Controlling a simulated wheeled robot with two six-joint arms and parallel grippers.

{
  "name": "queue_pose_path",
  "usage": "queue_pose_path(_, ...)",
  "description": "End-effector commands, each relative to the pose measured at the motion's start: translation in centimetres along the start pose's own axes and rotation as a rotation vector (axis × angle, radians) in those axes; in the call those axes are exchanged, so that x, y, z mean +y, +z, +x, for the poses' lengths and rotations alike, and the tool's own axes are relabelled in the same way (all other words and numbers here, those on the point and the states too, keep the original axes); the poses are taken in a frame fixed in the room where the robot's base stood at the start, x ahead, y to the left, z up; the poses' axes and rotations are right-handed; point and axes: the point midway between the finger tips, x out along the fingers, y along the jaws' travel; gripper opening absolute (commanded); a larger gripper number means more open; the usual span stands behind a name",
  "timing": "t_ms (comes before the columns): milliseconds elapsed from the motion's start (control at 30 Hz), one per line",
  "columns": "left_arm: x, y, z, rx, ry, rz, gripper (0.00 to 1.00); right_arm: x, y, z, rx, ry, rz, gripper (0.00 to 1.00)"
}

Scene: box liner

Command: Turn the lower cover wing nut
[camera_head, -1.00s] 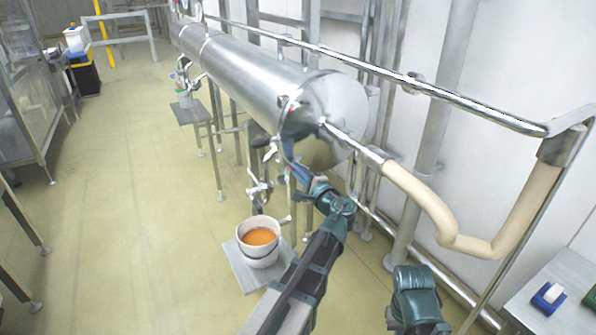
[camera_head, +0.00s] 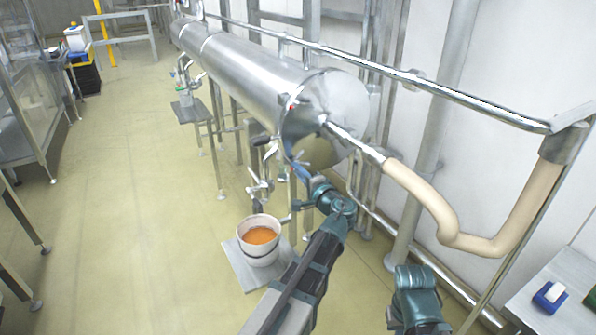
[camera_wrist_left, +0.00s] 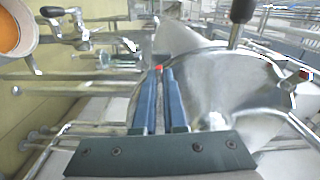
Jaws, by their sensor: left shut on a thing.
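The lower cover wing nut (camera_wrist_left: 159,67) shows only as a small red spot between my fingertips at the cover's edge in the left wrist view. My left gripper (camera_wrist_left: 160,71) has its two long blue fingers shut on it. In the head view my left gripper (camera_head: 297,167) reaches the lower edge of the shiny round cover (camera_head: 345,100) on the steel cylinder's near end. The nut itself is hidden there. Another wing nut with a red mark (camera_head: 291,107) sits at the cover's upper left rim. My right gripper is out of view.
A white bucket of orange liquid (camera_head: 258,252) stands on a low stand below left. Metal valves (camera_head: 262,180) hang beside my left gripper. A beige hose (camera_head: 425,200) and a steel rail (camera_head: 450,95) run on the right. The floor at left is open.

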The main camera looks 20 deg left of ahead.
Motion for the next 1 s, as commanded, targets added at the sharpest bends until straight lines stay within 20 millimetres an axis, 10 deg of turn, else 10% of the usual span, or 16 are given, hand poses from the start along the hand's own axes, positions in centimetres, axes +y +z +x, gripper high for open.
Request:
queue_pose_path(200, 0.1, 0.1, 0.0, -0.002, 0.002, -0.001, 0.00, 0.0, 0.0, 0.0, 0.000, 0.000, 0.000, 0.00)
queue_pose_path(400, 0.0, 0.1, 0.0, -0.001, 0.001, 0.001, 0.39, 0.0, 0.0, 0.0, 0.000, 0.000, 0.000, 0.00)
queue_pose_path(733, 0.0, 0.1, -0.5, 0.000, 0.000, 0.001, 0.39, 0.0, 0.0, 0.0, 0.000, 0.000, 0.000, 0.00)
queue_pose_path(1000, 0.0, 0.1, -5.5, 0.004, 0.001, 0.001, 0.39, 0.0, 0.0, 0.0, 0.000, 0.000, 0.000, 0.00)
